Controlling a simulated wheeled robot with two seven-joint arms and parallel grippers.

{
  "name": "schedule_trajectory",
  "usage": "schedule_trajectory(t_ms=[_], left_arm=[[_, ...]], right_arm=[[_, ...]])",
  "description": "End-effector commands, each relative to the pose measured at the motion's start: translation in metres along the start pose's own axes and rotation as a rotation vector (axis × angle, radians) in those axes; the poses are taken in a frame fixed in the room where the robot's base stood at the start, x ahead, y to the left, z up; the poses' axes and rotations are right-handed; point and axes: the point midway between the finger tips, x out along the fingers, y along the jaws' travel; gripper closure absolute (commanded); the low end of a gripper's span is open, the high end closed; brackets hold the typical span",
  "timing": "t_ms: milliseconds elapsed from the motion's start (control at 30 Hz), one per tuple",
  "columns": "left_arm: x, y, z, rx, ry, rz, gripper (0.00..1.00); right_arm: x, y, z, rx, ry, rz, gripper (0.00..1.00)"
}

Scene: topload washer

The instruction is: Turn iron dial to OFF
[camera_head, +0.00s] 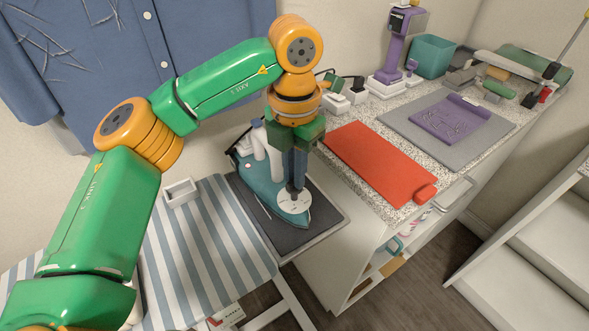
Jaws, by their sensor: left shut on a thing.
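A teal and white iron (262,190) rests on a dark grey pad at the right end of the striped ironing board. Its round white dial (294,203) faces up near the iron's front. My left gripper (295,187) comes down from above with its fingers together on the small dark knob at the dial's centre. The fingers cover part of the dial, and I cannot read its marking. My right gripper is not in view.
The striped ironing board (198,242) holds a small white box (180,192). A speckled counter to the right carries a red mat (378,160), a grey mat (400,122), a purple device (402,40) and a teal bin (431,56). A blue shirt (130,50) hangs behind my left arm.

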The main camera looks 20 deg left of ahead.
Motion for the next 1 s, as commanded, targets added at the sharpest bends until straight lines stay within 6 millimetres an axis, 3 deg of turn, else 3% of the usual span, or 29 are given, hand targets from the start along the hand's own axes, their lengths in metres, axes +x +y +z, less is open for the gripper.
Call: schedule_trajectory(t_ms=[100,133,233,567,833,1000], left_arm=[[0.001,0.000,0.000,0.000,0.002,0.000,1.00],[0.001,0.000,0.000,0.000,0.002,0.000,0.84],[0.001,0.000,0.000,0.001,0.002,0.000,0.57],[-0.003,0.000,0.000,0.000,0.000,0.000,0.56],[-0.061,0.000,0.000,-0.001,-0.002,0.002,0.56],[-0.072,0.000,0.000,0.000,0.000,0.000,0.56]], right_arm=[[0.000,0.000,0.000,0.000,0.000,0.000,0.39],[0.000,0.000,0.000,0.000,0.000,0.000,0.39],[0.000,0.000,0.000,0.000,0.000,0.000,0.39],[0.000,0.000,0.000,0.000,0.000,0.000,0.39],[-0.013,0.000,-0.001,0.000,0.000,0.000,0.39],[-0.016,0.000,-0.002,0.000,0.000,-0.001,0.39]])
